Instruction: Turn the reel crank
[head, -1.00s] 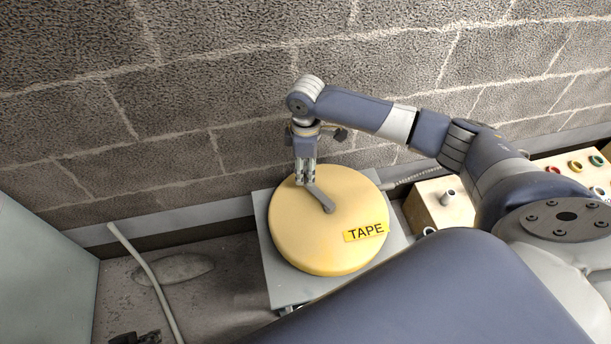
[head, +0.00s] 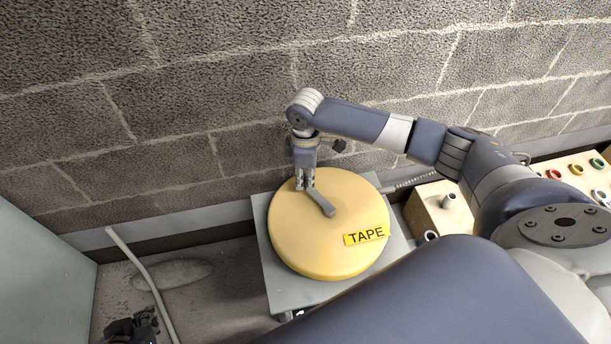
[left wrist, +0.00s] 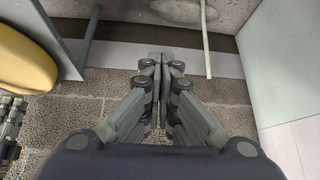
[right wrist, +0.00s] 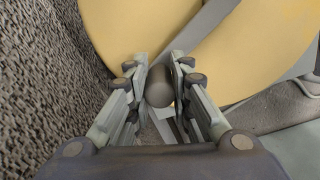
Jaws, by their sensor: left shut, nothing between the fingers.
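The yellow reel (head: 300,240) with a TAPE label lies flat on a grey stand against the block wall. Its grey crank arm (head: 322,204) runs from near the reel's centre towards the far left. My right gripper (head: 305,185) points down at the crank's outer end. My left gripper (head: 135,328) is low at the bottom left, away from the reel. In the left wrist view its fingers (left wrist: 160,62) meet with nothing between them.
A pale conduit (head: 145,270) rises from the floor at the left, near my left gripper. A grey cabinet (head: 45,270) stands at the far left. A wooden box (head: 440,212) with a peg and a panel of coloured rings (head: 575,172) are at the right.

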